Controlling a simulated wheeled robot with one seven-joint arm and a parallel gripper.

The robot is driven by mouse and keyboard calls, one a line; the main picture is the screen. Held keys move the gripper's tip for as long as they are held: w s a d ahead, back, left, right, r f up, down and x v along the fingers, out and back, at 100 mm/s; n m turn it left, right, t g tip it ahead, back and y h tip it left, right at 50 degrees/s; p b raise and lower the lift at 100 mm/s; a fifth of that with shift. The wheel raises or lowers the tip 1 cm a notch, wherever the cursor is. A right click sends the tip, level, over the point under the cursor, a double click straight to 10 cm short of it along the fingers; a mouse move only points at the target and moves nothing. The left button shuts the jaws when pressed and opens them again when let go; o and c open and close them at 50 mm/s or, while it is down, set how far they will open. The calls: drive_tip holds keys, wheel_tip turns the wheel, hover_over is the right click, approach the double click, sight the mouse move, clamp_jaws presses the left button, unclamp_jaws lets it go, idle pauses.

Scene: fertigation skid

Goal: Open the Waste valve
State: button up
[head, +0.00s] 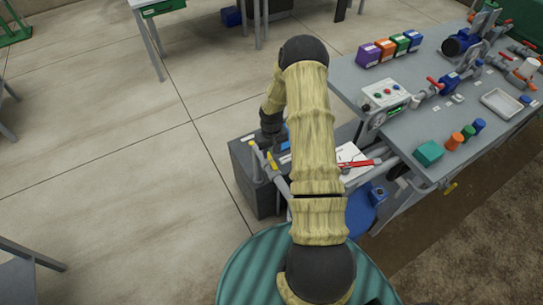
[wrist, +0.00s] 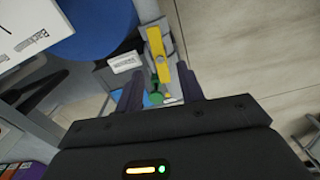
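A yellow valve lever (wrist: 158,45) shows in the wrist view, pointing away from me, with a small green part (wrist: 157,88) near its close end. A small white label (wrist: 125,63) beside it is too blurred to read, so I cannot confirm that this is the Waste valve. My gripper (wrist: 160,76) is open, its two dark fingers apart on either side of the lever's near end; I cannot tell whether they touch it. In the head view my gripper (head: 270,146) is above grey pipework with yellow levers (head: 254,158), partly hidden by my arm.
In the head view a red lever (head: 362,163) lies right of my arm, by the grey bench (head: 440,115). Open floor (head: 110,160) is left.

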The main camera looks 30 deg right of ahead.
sight(271, 161)
drive_tip(key=shift+f+p, duration=0.4)
drive_tip(key=shift+f, duration=1.8)
clamp_jaws()
